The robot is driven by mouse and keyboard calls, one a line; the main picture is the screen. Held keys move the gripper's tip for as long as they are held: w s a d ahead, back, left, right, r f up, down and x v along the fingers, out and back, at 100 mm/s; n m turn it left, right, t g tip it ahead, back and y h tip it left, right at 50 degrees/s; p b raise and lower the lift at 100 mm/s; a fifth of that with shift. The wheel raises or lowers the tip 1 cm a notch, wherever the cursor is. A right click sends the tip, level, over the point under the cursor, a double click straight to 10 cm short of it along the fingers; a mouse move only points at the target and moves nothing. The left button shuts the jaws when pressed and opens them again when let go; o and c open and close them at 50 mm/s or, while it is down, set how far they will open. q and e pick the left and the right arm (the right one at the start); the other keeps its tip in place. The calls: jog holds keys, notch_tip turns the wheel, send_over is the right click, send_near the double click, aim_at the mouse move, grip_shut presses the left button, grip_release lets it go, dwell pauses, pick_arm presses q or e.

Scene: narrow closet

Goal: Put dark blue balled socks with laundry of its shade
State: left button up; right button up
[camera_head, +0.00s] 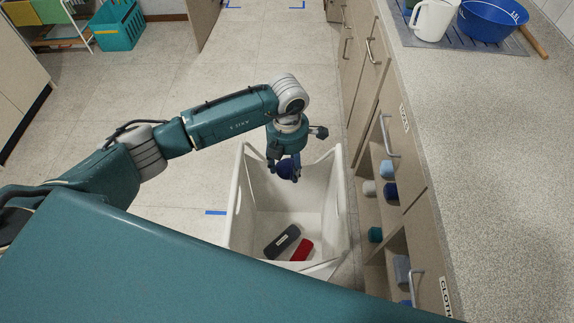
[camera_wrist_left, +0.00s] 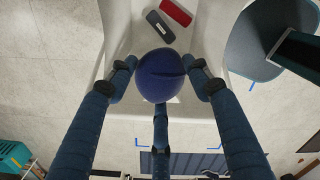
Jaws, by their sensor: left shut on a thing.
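The dark blue balled socks (camera_head: 286,168) are held in my left gripper (camera_head: 284,165), over the far part of a white laundry bin (camera_head: 239,200). In the left wrist view the ball (camera_wrist_left: 161,75) sits between the fingers of my left gripper (camera_wrist_left: 162,78), above the bin. My right gripper is not in view.
A counter (camera_head: 480,130) with cabinets runs along the right. Open shelves beside the bin hold several small rolled items (camera_head: 375,234). A white jug (camera_head: 433,19) and a blue bowl (camera_head: 492,18) stand on the counter. A teal basket (camera_head: 118,26) is at the far left.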

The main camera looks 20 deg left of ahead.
aim_at(287, 164)
pick_arm(q)
jog(key=shift+f+b, duration=2.05)
jog(key=shift+f, duration=0.9)
jog(key=shift+c, duration=0.2)
jog(key=o, duration=1.2)
jog(key=shift+o, duration=0.2)
jog(key=shift+r, duration=0.15)
notch_tip(287, 164, up, 12)
jog(key=shift+f, duration=0.1)
